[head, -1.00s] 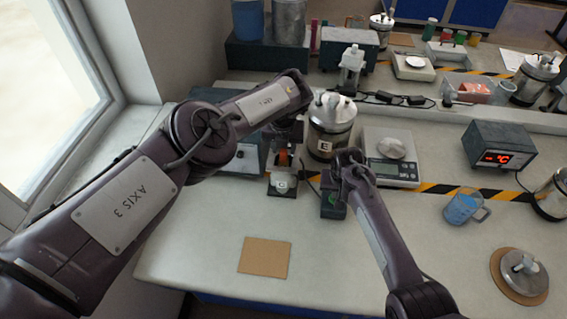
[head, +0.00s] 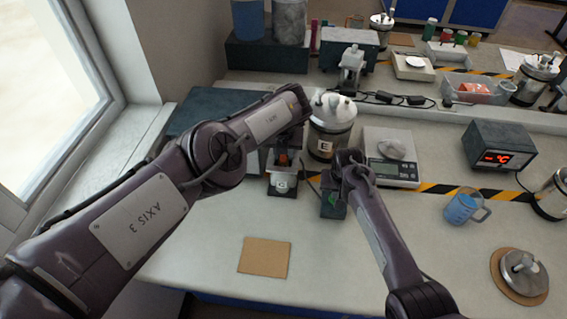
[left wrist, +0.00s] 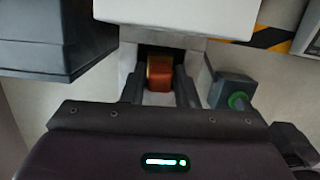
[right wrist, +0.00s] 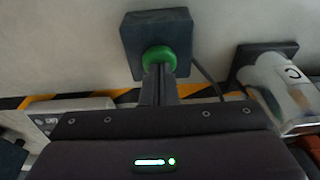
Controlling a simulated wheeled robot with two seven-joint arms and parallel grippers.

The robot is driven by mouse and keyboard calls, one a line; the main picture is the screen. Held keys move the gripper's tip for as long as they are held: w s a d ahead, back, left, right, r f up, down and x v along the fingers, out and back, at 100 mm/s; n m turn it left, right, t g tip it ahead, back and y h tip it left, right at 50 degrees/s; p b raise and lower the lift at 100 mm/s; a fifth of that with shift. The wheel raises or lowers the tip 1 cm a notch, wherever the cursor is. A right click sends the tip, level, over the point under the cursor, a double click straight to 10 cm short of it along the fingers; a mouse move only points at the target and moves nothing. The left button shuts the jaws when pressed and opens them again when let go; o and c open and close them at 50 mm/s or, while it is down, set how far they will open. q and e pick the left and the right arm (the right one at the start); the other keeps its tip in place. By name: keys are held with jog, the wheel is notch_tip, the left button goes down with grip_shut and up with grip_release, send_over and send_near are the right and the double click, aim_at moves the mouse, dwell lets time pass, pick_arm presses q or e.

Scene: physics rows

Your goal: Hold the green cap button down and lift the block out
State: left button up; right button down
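The orange-brown block (left wrist: 160,74) sits in the opening of a pale holder (left wrist: 128,66); in the head view a bit of the block (head: 283,159) shows above the holder's C label. My left gripper (left wrist: 160,92) is open, with one finger on each side of the block and narrow gaps visible. The green cap button (right wrist: 159,57) is on a dark box (right wrist: 142,25), which stands right of the holder in the head view (head: 333,207). My right gripper (right wrist: 159,82) is shut and empty, its tips at the button's edge; I cannot tell how far the button is pressed.
A metal canister marked E (head: 331,146) stands close behind the holder and the button box. A scale (head: 393,172) is to the right, with a blue mug (head: 463,207) beyond it. A brown mat (head: 264,257) lies on clear bench in front.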

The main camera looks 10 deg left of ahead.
pick_arm(q)
grip_shut()
pick_arm(e)
jog(key=shift+f, duration=0.1)
pick_arm(q)
jog(key=shift+r, duration=4.35)
jog(key=s, duration=1.1)
pick_arm(e)
jog(key=shift+r, duration=3.05)
pick_arm(q)
jog(key=shift+w, duration=0.1)
